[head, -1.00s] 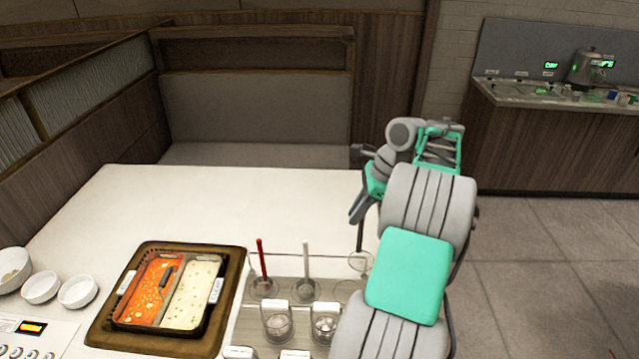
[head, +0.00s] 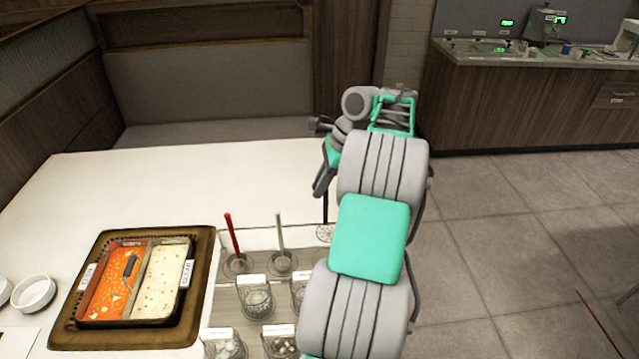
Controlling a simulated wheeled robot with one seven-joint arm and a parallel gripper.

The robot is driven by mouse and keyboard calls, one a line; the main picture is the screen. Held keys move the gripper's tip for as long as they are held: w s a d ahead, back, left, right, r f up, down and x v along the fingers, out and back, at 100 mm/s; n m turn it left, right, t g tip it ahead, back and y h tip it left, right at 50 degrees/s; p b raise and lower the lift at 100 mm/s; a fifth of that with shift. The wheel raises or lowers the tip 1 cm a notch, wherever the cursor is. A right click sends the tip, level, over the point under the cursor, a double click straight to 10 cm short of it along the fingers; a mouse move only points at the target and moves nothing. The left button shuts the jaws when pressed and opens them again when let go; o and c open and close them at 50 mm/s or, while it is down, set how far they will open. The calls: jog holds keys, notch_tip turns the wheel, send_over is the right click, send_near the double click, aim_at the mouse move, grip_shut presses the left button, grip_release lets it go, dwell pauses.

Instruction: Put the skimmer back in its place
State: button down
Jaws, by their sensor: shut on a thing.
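My gripper (head: 322,181) is shut on the dark upright handle of the skimmer, above the right part of the table. The skimmer's round wire head (head: 325,232) hangs below it, near the back edge of the clear utensil rack (head: 258,278). My arm covers part of the head, and I cannot tell whether it touches the rack. A red-handled utensil (head: 232,235) and a grey-handled utensil (head: 280,235) stand in round wells of the rack. The rack's right part is hidden behind my arm.
A hot pot (head: 187,307) with red and white broth sits in a brown tray (head: 205,240) to the left of the rack. Labelled jars (head: 256,300) stand in front. A white bowl (head: 34,293) is at far left. The back of the white table (head: 190,180) is clear.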

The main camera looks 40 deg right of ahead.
notch_tip(320, 180, down, 12)
jog(key=b, duration=0.6)
dwell(0.4)
jog(key=shift+f, duration=0.4)
dwell(0.4)
jog(key=shift+c, duration=2.4)
grip_release()
jog(key=shift+r, duration=0.15)
jog(key=shift+r+p, duration=1.45)
jog(key=shift+p, duration=1.3)
jog(key=shift+r, duration=0.1)
notch_tip(320, 180, up, 8)
jog(key=p, duration=1)
jog(key=shift+f, duration=0.2)
